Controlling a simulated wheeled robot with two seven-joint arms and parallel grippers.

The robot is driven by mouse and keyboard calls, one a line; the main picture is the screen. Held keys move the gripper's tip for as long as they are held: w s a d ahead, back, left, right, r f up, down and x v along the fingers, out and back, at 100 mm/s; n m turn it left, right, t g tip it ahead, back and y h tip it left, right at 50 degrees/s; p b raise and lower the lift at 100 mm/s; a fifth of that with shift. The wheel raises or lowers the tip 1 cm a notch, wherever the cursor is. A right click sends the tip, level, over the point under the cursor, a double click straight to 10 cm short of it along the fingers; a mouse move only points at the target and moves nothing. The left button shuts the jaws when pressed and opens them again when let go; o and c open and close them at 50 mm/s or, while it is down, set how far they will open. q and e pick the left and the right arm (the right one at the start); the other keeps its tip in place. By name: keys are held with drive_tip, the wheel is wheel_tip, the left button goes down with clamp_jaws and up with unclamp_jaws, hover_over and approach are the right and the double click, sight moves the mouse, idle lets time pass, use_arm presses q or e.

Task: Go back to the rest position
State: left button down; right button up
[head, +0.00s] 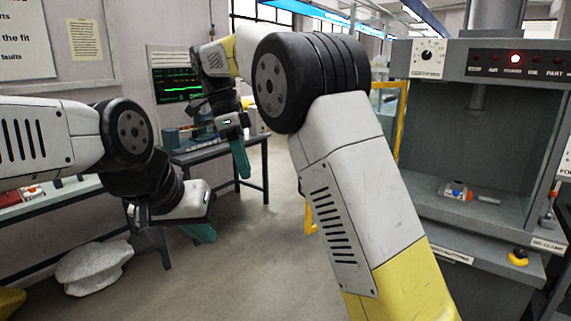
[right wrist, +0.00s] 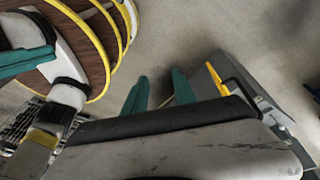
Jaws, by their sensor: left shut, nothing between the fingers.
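In the head view my left gripper (head: 200,233) hangs at the lower left, its teal fingers pointing down and right. It is shut and holds nothing. My right gripper (head: 241,160) is farther right and higher, its teal fingers pointing down over the floor in front of a bench. In the right wrist view the two teal fingers of my right gripper (right wrist: 160,92) stand apart with bare floor between them, so it is open and empty. My right forearm covers much of the middle of the head view.
A grey press machine (head: 478,225) with a lit red lamp stands at the right, with small coloured parts on its bed. A dark bench (head: 222,150) stands behind. A pale sack (head: 92,267) lies on the floor at left. The floor between (head: 245,255) is clear.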

drive_tip(key=s+d+r+n+t+y, duration=0.15)
drive_tip(key=s+d+n, duration=0.25)
drive_tip(key=d, duration=0.5)
drive_tip(key=s+d+n+t+y, duration=0.1)
drive_tip(key=s+d+n+y, duration=0.25)
drive_tip(key=d, duration=0.55)
drive_tip(key=s+d+f+n+t, duration=0.2)
drive_tip(key=s+d+f+n, duration=0.1)
drive_tip(key=s, duration=0.3)
drive_tip(key=s+d+f+n+t, duration=0.2)
drive_tip(key=s+d+f+n, duration=0.1)
drive_tip(key=s+n, duration=0.3)
drive_tip(key=shift+s+d+f, duration=0.15)
drive_tip(key=shift+s, duration=0.4)
